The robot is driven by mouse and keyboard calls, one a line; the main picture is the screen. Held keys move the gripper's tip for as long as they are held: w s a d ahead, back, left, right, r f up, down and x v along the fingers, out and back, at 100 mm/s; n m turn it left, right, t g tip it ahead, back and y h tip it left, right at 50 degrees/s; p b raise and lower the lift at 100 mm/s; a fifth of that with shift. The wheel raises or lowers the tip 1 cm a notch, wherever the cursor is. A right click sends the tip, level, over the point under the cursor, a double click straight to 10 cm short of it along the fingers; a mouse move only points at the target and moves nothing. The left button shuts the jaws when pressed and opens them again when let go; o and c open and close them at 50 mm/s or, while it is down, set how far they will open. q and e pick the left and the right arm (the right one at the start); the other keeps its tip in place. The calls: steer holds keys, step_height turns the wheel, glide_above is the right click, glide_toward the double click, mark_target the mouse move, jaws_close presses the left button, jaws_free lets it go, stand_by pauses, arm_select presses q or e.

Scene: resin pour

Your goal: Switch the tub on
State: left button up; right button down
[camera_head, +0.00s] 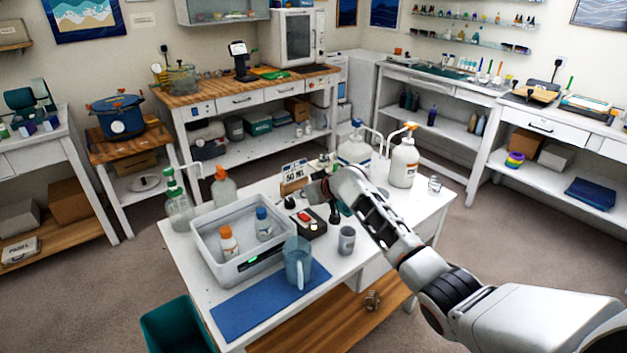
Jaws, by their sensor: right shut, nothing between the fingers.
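The tub (205,243) is a pale grey rectangular basin at the left of the white central table. A small lit green panel (254,261) shows on its front wall. Inside it stand an orange-capped bottle (229,244) and a blue-capped bottle (263,225). My right gripper (334,212) is shut and empty above the table, to the right of the tub and apart from it. Its fingertips are small and dark in the picture. My left gripper is not in view.
A clear bluish jug (298,266) stands at the tub's front right corner, by a blue mat (250,305). A black box with a red button (308,224) and a grey cup (347,240) lie near my gripper. Pump bottles (403,163) stand behind.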

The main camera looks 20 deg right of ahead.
steer(key=w+r+v, duration=0.1)
steer(key=v, duration=0.7)
steer(key=shift+a+r, duration=0.2)
steer(key=shift+r, duration=0.1)
steer(key=shift+s, duration=0.15)
